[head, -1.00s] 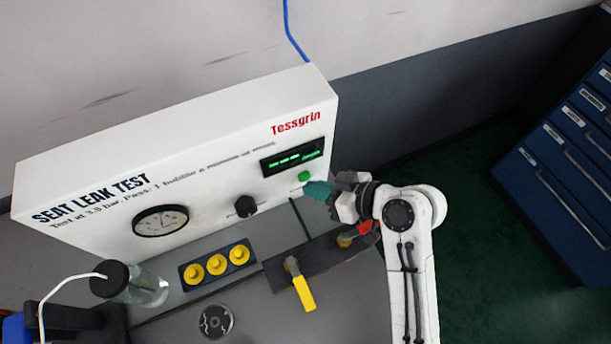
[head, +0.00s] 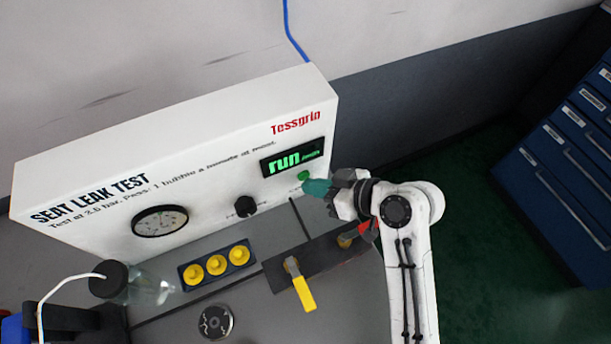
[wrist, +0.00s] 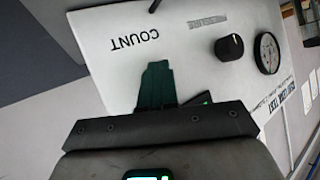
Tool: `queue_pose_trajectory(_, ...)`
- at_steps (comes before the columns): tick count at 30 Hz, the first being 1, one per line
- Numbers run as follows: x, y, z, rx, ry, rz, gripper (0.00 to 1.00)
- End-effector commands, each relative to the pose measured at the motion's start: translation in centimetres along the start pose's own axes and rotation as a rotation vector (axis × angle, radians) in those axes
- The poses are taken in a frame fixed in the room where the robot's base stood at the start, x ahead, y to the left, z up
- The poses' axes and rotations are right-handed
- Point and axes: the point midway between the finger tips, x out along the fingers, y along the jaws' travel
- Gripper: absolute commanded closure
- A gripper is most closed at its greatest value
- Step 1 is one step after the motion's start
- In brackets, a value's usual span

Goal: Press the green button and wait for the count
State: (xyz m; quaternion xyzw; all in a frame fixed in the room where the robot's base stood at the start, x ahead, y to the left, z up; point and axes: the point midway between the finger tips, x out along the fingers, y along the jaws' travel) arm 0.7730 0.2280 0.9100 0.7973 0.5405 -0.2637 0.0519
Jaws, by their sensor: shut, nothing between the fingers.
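The green button (head: 304,175) is on the front of the white leak test panel (head: 100,215), just under the display. The display (head: 292,157) is lit green and reads "run". My gripper (head: 316,187) is shut and empty, with its teal fingertips at the button's lower right edge; I cannot tell whether they touch it. In the wrist view my shut fingers (wrist: 155,85) stand in front of the panel face, below the word "COUNT", and the button itself is hidden there.
A black knob (head: 245,206) and a round gauge (head: 160,221) are on the panel. Below stand a yellow-handled valve (head: 301,286), a blue block with yellow cups (head: 217,264) and a clear jar (head: 148,290). A blue drawer cabinet (head: 565,165) is at right.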

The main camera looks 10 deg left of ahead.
Motion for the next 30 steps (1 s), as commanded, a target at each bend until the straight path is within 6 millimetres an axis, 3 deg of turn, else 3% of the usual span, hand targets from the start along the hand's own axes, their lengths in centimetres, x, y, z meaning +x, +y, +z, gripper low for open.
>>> queue_pose_trajectory(30,-1.1,-0.8,0.8,-0.001,0.001,0.000,1.00)
